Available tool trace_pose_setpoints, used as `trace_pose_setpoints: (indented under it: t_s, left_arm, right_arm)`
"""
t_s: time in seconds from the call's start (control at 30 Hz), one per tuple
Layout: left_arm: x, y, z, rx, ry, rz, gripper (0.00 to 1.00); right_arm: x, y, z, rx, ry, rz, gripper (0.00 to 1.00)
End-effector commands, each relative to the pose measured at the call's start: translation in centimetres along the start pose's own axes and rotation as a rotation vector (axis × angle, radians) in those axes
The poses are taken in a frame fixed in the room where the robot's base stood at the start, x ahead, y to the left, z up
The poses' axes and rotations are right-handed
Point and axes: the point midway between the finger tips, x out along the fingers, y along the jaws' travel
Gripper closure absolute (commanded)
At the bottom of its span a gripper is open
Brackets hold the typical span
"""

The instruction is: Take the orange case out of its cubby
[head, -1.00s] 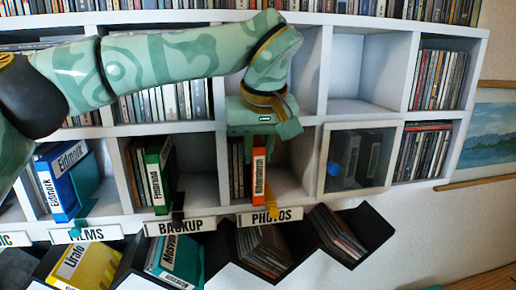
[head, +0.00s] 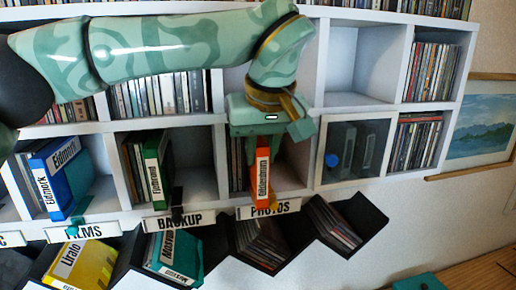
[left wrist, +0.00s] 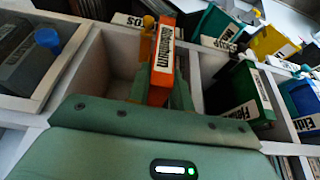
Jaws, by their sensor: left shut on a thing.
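The orange case (head: 262,178) has a white label on its spine and stands out past the front of its cubby (head: 291,171), above the PHOTOS label (head: 269,209). My left gripper (head: 264,138) is shut on its upper part. In the left wrist view the orange case (left wrist: 162,62) shows between the fingers of my left gripper (left wrist: 160,88), with the cubby (left wrist: 118,60) behind it. The head view shows it slightly tilted. My right gripper is not in view.
The cubby to the left holds a green case (head: 154,170). The cubby to the right has a clear door with a blue knob (head: 332,160). Slanted black bins (head: 345,222) with discs lie below. A framed picture (head: 484,130) hangs at the right.

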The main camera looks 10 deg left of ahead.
Motion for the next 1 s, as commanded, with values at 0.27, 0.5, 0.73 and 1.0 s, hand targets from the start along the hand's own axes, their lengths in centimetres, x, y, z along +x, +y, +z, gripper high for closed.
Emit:
trace_pose_setpoints:
  t_s: [0.27,0.5,0.73,1.0]
  left_arm:
    - [0.0,0.0,0.0,0.000,0.001,0.001,0.53]
    - [-0.4,0.0,-0.1,0.000,0.003,0.001,0.53]
    - [-4.1,0.0,-0.1,-0.002,0.006,0.002,0.53]
    - [-10.9,0.0,-0.1,-0.002,0.006,0.002,0.53]
  right_arm:
    - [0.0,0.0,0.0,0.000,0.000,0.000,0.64]
    - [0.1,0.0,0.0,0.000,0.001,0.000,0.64]
    - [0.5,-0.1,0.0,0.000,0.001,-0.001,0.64]
    - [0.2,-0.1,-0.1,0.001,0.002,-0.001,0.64]
